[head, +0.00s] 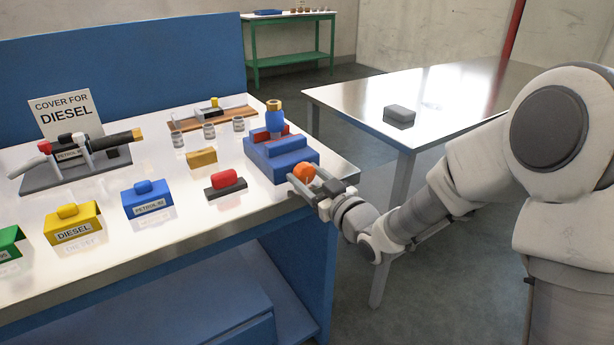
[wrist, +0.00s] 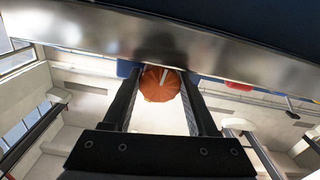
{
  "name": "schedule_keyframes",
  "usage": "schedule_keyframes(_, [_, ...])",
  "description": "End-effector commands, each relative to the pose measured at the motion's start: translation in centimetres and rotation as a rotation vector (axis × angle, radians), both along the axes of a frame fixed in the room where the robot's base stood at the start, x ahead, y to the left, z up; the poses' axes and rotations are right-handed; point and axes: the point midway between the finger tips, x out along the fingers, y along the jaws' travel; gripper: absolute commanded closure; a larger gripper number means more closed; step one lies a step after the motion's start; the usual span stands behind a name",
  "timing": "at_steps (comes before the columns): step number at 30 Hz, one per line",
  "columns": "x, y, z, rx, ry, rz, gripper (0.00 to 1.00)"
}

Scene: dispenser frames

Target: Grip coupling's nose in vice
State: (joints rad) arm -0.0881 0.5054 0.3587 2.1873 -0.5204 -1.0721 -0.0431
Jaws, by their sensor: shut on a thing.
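The blue vice (head: 283,160) stands near the right edge of the steel bench, with red jaw faces. The coupling (head: 274,119), blue with a brass-coloured top, stands upright at the red jaws. Its lower end is hidden, so I cannot tell how tightly the jaws hold it. My gripper (head: 316,183) is at the vice's front end, by the bench edge, shut on a round orange knob (head: 303,172). The wrist view shows the ribbed orange knob (wrist: 160,84) between my two fingers (wrist: 160,100). The coupling does not show clearly there.
A red block (head: 226,181) on a dark base and a brass-coloured block (head: 202,157) lie left of the vice. Blue (head: 147,199) and yellow (head: 73,224) covers stand farther left. A nozzle rack (head: 75,170) is behind them. The side table (head: 440,90) holds a grey block (head: 399,115).

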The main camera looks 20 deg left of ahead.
Motion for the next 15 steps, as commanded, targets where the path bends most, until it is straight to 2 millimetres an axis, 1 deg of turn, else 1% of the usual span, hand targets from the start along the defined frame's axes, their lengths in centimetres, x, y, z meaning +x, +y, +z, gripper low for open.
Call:
schedule_keyframes(5, [0.01, 0.02, 0.06, 0.035, 0.039, 0.000, 0.97])
schedule_keyframes(15, [0.00, 0.03, 0.10, 0.229, 0.268, -0.001, 0.97])
